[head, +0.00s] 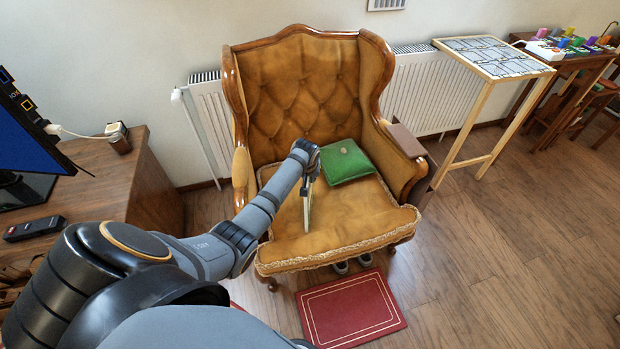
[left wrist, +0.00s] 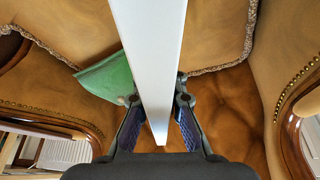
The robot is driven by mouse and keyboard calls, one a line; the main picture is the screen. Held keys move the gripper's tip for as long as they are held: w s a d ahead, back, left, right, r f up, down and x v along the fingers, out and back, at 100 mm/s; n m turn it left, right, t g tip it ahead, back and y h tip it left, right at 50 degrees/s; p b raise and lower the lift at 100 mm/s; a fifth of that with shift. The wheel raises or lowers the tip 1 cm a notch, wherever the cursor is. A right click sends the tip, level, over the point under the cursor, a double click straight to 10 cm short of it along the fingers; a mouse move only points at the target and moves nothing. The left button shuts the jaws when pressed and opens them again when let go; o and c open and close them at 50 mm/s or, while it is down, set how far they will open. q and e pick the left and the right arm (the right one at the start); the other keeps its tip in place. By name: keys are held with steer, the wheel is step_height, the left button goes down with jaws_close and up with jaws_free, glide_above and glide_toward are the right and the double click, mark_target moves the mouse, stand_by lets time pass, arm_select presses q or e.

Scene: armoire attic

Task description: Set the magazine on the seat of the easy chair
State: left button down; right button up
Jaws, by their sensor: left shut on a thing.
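The easy chair (head: 300,85) is tufted tan leather with a carved wooden frame, facing me. Its seat (head: 345,222) is bare except for a green cushion (head: 346,162) at the back right. My left gripper (head: 307,187) is over the seat, shut on the magazine (head: 307,215), which shows as a thin pale strip hanging upright, edge-on. I cannot tell whether its lower end touches the seat. In the left wrist view the magazine (left wrist: 152,55) is a long white slab between the fingers of my left gripper (left wrist: 158,122), covering part of the cushion (left wrist: 108,80). My right gripper is not in view.
A wooden desk (head: 85,190) stands left, a tall white-topped table (head: 490,57) right. Floor at right is clear.

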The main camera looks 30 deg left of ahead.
arm_select(q)
steer(key=c, duration=1.4)
jaws_free()
steer(key=p+v, duration=0.3)
steer(key=v, duration=0.8)
steer(key=shift+s+d+r, duration=0.1)
steer(key=shift+s+r, duration=0.1)
steer(key=shift+r, duration=0.3)
